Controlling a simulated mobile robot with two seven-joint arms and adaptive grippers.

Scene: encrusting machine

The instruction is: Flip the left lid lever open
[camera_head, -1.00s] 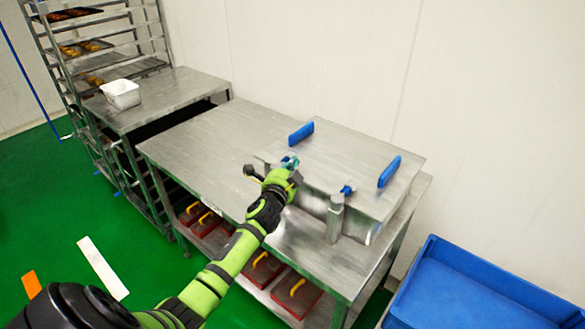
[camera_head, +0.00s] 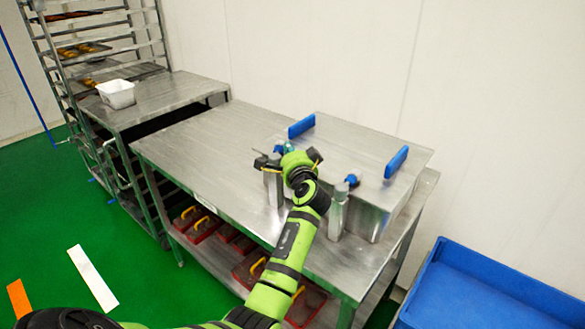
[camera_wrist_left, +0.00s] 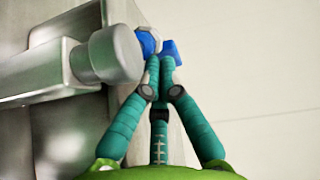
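The steel machine with its flat lid (camera_head: 345,138) stands on the steel table. The left lid lever, a small blue piece (camera_head: 278,149), sits at the lid's near-left side and is partly hidden by my left gripper (camera_head: 287,147). In the left wrist view the blue lever (camera_wrist_left: 170,50) shows just beyond the fingertips of my left gripper (camera_wrist_left: 160,66), beside a round steel post head (camera_wrist_left: 115,54). The teal fingertips are together; I cannot tell whether they touch the lever. The right lid lever (camera_head: 352,180) is blue, by the right post (camera_head: 338,212). My right gripper is not in view.
Two blue handles (camera_head: 301,126) (camera_head: 396,163) stand on the lid. The table top (camera_head: 205,140) is clear to the left. Red boxes with yellow handles (camera_head: 193,218) sit on the lower shelf. A blue crate (camera_head: 480,290) stands at the right.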

